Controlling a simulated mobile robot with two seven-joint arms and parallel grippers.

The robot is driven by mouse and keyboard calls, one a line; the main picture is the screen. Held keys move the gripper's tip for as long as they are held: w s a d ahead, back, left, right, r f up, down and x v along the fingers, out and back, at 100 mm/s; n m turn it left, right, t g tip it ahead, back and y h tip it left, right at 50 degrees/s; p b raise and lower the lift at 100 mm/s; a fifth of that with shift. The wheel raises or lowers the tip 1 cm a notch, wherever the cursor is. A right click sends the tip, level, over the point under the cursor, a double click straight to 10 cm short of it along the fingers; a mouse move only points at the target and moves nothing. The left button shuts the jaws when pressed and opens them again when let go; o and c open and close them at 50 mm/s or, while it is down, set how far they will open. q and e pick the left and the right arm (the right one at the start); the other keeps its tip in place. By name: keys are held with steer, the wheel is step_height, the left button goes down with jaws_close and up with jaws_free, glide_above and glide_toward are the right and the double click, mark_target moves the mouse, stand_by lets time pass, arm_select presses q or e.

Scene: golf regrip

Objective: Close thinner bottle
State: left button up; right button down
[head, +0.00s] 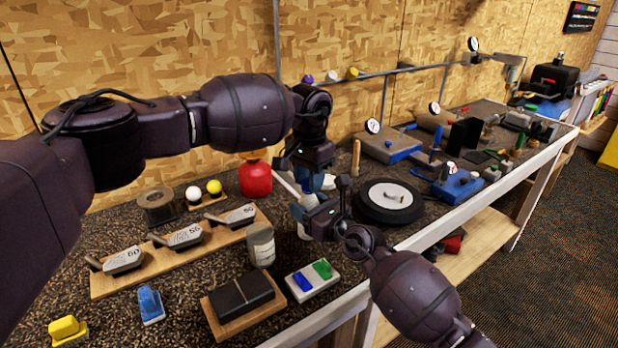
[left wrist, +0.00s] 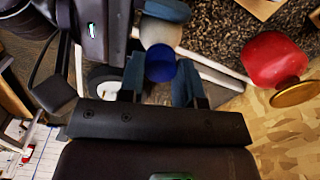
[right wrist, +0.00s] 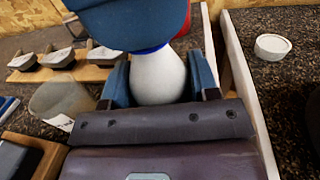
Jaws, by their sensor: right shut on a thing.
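The thinner bottle is white (right wrist: 158,78). In the right wrist view it stands between the fingers of my right gripper (right wrist: 160,85), which is shut on it. A blue cap (left wrist: 160,64) sits at the bottle's top end in the left wrist view. The fingers of my left gripper (left wrist: 159,80) are on either side of the cap, very close to it. I cannot tell whether they press on it. In the right wrist view a left finger hides most of the cap. In the head view both grippers meet above the bench and largely hide the bottle.
A red bottle (head: 256,180) stands behind the grippers. A black wheel (head: 388,201) lies to their right. The bench's front edge (head: 430,234) is close by.

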arm_select(q)
steer(key=o, duration=0.4)
steer(key=shift+r, duration=2.3)
steer(key=shift+f, duration=0.1)
steer(key=shift+c, duration=0.4)
